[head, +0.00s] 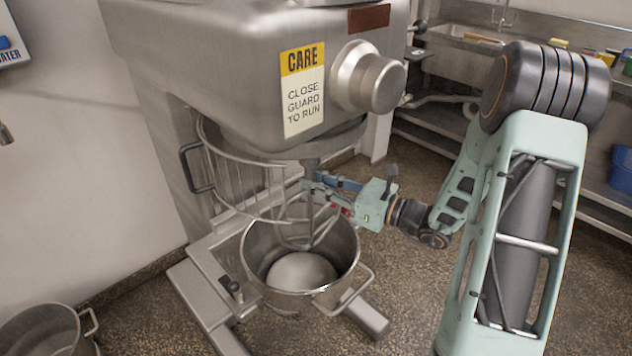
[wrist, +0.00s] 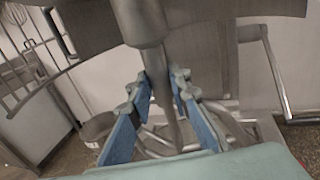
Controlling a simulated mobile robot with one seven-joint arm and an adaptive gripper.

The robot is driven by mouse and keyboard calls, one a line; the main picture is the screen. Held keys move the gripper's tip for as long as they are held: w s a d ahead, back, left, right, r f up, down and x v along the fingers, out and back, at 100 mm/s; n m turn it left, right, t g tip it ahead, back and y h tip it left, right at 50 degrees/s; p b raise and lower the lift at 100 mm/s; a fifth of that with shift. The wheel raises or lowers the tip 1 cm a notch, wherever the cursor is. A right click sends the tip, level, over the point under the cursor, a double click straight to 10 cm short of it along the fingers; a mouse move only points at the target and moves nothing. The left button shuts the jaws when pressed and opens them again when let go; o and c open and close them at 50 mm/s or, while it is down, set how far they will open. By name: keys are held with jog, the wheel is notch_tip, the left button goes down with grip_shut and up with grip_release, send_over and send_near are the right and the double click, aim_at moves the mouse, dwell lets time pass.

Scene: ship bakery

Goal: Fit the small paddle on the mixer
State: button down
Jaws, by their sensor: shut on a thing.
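The mixer (head: 220,75) is a large metal machine with a yellow CARE label. Its spindle (wrist: 140,22) points down above the bowl (head: 353,262). My gripper (head: 313,187) has reached in from the right, under the mixer head. It is shut on the upper stem of the small grey paddle (head: 311,212), which hangs roughly upright over the bowl. In the wrist view, the stem (wrist: 164,92) stands between my blue finger pads, just below the spindle. I cannot tell whether the stem is seated in the spindle.
The wire guard (head: 225,165) is swung to the left. A pale dough-like lump (head: 302,271) lies in the bowl. Another metal bowl (head: 45,330) is at lower left. Shelving and a sink counter (head: 465,40) stand behind my arm. Speckled floor is free at right of the mixer.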

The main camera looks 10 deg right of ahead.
jog(key=shift+r+p, duration=0.45)
jog(key=shift+r, duration=0.25)
dwell(0.4)
jog(key=c, duration=1.7)
grip_release()
jog(key=shift+f, duration=0.1)
